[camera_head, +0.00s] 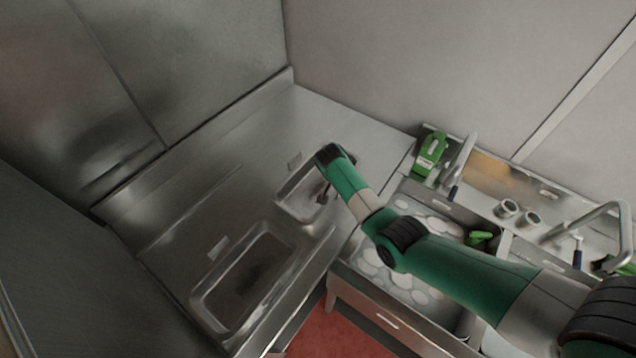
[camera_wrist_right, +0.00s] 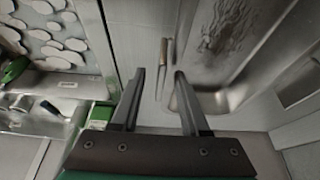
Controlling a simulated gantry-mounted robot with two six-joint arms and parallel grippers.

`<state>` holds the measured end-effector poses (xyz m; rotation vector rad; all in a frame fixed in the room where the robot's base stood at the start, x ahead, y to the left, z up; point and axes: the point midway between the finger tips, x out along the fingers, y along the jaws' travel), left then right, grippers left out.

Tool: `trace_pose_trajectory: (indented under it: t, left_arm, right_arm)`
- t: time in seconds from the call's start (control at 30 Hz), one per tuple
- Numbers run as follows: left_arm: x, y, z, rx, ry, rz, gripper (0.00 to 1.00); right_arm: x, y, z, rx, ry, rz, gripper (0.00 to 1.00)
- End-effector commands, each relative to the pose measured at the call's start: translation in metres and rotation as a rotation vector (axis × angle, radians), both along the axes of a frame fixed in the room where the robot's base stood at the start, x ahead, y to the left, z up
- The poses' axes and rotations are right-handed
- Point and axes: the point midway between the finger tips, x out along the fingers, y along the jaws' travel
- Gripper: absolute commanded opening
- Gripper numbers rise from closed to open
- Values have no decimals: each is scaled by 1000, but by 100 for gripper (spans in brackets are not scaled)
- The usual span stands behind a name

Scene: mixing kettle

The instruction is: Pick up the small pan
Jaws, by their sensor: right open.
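The small pan (camera_head: 291,207) is a grey metal rectangular pan on the steel counter, partly hidden by my right arm. In the right wrist view the pan (camera_wrist_right: 214,102) is at the right, with a dark stain on its floor. A thin upright handle (camera_wrist_right: 167,55) is beside its wall. My right gripper (camera_wrist_right: 160,74) is open and empty. The handle shows beyond the gap between its fingertips, and I see no contact. In the head view the right gripper (camera_head: 323,194) is over the small pan's right side. My left gripper is not in view.
A larger pan (camera_head: 197,300) is on the same counter (camera_head: 190,205), nearer and to the left. At the right is a sink (camera_head: 365,285) with several pale round pieces. Taps (camera_head: 461,160) and a green container (camera_head: 430,152) stand behind it. The counter's back left is clear.

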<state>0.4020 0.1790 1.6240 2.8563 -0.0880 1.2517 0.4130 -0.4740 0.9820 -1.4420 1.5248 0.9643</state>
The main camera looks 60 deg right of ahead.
Motion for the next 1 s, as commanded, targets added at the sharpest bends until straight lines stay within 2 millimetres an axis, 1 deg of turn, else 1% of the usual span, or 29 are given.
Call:
trace_pose_trajectory:
  t: [0.07, 0.1, 0.17, 0.2, 0.33, 1.0]
  left_arm:
    - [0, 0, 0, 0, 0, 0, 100]
    - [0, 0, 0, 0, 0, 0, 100]
    - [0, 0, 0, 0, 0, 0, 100]
    - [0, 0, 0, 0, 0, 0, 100]
    - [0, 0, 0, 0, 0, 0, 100]
    - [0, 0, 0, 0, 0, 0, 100]
  right_arm:
    - [0, 0, 0, 0, 0, 0, 45]
    - [0, 0, 0, 0, 0, 0, 41]
    - [0, 0, 0, 0, 0, 0, 31]
    - [0, 0, 0, 0, 0, 0, 23]
    - [0, 0, 0, -1, 0, 0, 0]
    - [0, 0, 1, -1, 0, 0, 0]
